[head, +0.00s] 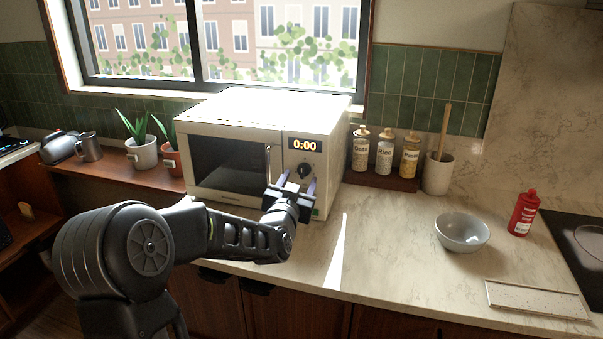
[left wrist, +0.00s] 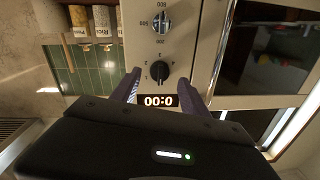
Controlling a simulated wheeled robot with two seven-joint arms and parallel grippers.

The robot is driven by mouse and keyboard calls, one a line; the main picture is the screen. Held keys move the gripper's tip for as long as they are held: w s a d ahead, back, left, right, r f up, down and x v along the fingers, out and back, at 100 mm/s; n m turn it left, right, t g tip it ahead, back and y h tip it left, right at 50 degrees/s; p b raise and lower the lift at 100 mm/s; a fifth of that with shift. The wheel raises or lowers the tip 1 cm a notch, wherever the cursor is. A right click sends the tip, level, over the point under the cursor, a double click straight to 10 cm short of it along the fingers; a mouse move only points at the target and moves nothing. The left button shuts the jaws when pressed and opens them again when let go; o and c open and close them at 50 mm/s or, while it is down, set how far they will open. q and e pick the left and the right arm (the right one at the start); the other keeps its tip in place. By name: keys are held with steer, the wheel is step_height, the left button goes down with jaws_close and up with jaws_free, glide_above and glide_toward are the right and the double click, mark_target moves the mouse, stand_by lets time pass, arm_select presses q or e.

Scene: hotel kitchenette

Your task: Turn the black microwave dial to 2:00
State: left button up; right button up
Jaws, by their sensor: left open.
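The white microwave (head: 235,110) stands on the counter, its display (head: 305,145) reading 0:00. The black dial (head: 304,170) sits just below the display. In the left wrist view, where the display (left wrist: 160,101) appears upside down, the black dial (left wrist: 160,72) shows with small numbers around it. My left gripper (head: 297,182) is open in front of the control panel. In the left wrist view its fingers (left wrist: 160,76) appear on either side of the dial; contact cannot be told. My right gripper is not in view.
A second, silver-toned knob (left wrist: 161,21) is on the same panel. The dark microwave door (head: 228,164) is shut. Labelled jars (head: 385,152) stand right of the microwave. A grey bowl (head: 462,232) and a red bottle (head: 523,213) are farther right. The counter before the jars is clear.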

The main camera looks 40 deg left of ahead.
mark_target(303, 171)
arm_select(q)
steer(key=shift+x, duration=1.45)
steer(key=shift+c, duration=0.5)
jaws_close()
